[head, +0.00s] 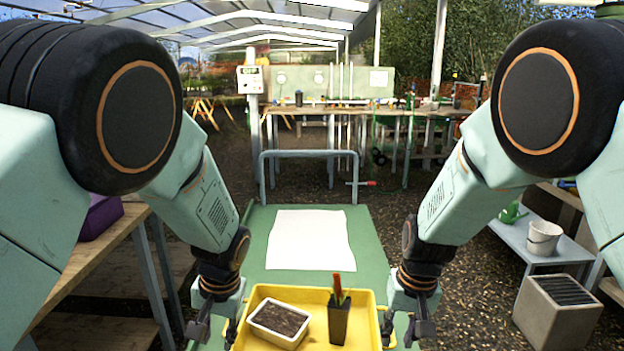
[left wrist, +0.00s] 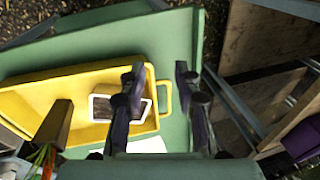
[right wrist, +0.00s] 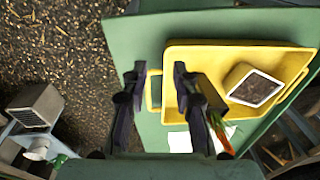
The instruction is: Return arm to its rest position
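My left gripper (head: 215,330) hangs at the left end of a yellow tray (head: 368,301). In the left wrist view its two fingers (left wrist: 158,75) are apart with nothing between the tips, and the tray's handle shows behind them. My right gripper (head: 407,328) hangs at the tray's right end. In the right wrist view its fingers (right wrist: 160,72) are also apart and empty, with the other handle behind them. I cannot tell how far above the handles the fingers are. Both arms are bent downward in the head view.
The tray holds a white soil-filled container (head: 280,320) and a dark tall pot (head: 339,322) with red and green items. It rests on a green cart (head: 262,232) with a white sheet (head: 308,240). A wooden bench (head: 100,245) stands left; a shelf with a bucket (head: 543,237) stands right.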

